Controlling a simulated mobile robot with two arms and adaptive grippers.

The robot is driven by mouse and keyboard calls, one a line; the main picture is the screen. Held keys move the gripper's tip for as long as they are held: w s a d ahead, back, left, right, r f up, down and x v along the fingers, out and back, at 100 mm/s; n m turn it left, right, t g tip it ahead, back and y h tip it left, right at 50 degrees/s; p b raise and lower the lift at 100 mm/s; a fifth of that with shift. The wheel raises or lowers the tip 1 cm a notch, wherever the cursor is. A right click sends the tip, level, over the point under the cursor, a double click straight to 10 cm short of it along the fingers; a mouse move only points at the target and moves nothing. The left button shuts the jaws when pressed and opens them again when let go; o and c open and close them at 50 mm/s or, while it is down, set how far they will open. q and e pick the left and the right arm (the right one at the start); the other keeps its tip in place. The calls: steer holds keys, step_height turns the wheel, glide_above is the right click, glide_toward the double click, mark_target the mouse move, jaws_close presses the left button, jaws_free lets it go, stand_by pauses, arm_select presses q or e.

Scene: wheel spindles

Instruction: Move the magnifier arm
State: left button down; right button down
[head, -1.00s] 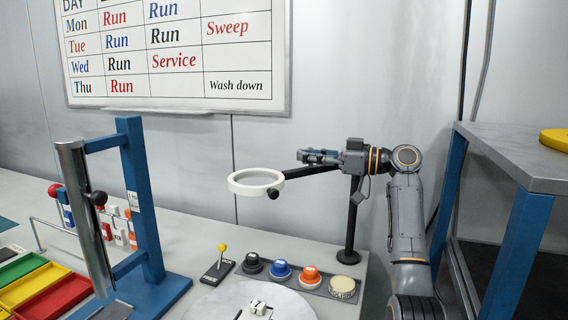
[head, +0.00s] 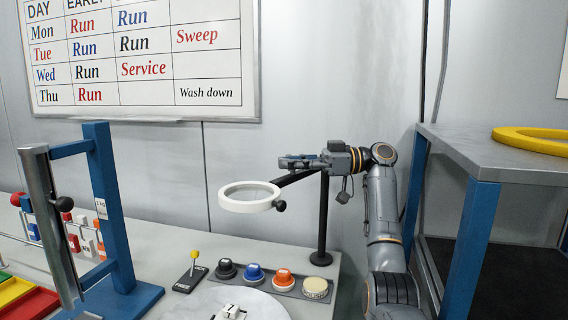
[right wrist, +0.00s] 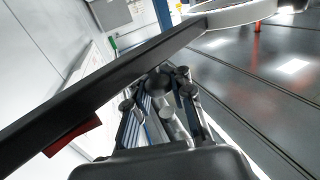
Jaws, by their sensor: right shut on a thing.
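The magnifier is a white ring lens (head: 232,204) with a black knob (head: 280,205), on a black arm (head: 293,178) joined to a dark upright post (head: 322,225). My right gripper (head: 300,162) reaches in from the right and is shut on the magnifier arm, between ring and post. In the right wrist view the black arm (right wrist: 90,95) crosses diagonally past the gripper fingers (right wrist: 163,95), and part of the white ring (right wrist: 240,13) shows at the top. The exact finger contact is hard to see. My left gripper is not in view.
A blue frame (head: 105,210) with a metal cylinder (head: 50,225) stands left. A grey shelf (head: 480,150) with a yellow ring (head: 535,140) stands right.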

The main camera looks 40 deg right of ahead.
steer(key=shift+s+d+r, duration=0.1)
steer(key=shift+d+r, duration=0.15)
steer(key=shift+r, duration=0.1)
steer(key=c, duration=1.4)
jaws_free()
steer(key=shift+d, duration=0.1)
steer(key=shift+o, duration=1.2)
steer(key=shift+s+d+f, duration=0.1)
steer(key=shift+d+f, duration=0.05)
steer(key=shift+d, duration=0.1)
steer(key=shift+d+f, duration=0.1)
steer(key=shift+d, duration=0.05)
steer(key=shift+a, duration=0.35)
steer(key=shift+r, duration=0.4)
steer(key=r, duration=0.9)
steer(key=shift+d, duration=0.25)
steer(key=shift+r, duration=0.15)
